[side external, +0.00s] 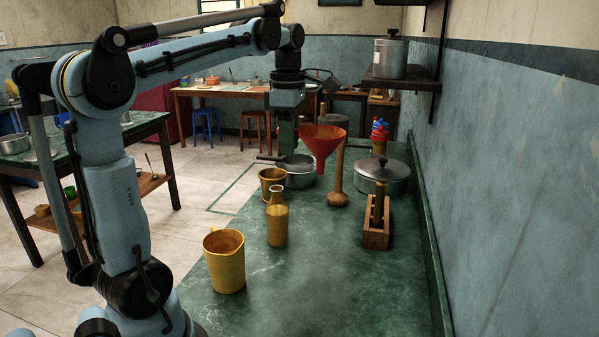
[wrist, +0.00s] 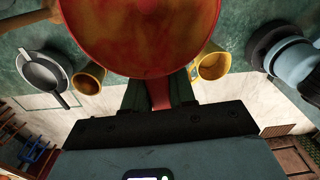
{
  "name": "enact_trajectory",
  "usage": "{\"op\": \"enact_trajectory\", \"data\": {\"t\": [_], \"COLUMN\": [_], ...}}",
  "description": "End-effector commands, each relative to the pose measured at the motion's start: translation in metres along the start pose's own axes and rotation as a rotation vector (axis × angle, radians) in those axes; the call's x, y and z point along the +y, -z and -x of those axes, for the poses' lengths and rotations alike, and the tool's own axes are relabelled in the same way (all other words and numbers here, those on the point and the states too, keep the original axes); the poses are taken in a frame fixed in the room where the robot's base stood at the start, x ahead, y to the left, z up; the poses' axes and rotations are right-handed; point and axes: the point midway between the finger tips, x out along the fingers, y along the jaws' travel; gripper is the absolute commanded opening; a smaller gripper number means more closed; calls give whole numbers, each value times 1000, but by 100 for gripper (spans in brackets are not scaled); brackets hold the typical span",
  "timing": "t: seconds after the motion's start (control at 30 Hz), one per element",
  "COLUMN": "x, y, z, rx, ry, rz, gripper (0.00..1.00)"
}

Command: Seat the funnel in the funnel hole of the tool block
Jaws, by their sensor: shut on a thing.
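The red funnel (side external: 320,143) is in the air above the green counter, wide mouth up and spout down. My gripper (side external: 304,132) is shut on it at its side. In the wrist view the funnel (wrist: 145,35) fills the top middle, and the fingers of my gripper (wrist: 160,92) close on its narrow red part. The wooden tool block (side external: 376,236) stands on the counter to the right of and nearer than the funnel, with an upright wooden-handled tool in it. The funnel hole cannot be made out. The block does not show clearly in the wrist view.
A wooden tool with a rounded foot (side external: 338,199) stands just right of the funnel. A lidded pot (side external: 383,175) is behind the block. A pan (side external: 298,178), a cup (side external: 272,185), a bottle (side external: 277,222) and a yellow jug (side external: 224,262) stand left. The front counter is clear.

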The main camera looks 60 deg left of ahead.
Motion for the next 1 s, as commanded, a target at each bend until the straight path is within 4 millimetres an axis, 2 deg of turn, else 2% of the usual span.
{"op": "enact_trajectory", "data": {"t": [0.27,0.6,0.8,1.0], "x": [56,111,128,131], "y": [-42,-93,-114,-137], "z": [-34,-97,-130,-151], "rx": [0,-1,-2,-17], "ry": [-2,-4,-5,-5], "rz": [148,340,423,442], "gripper": [0,0,0,0]}}
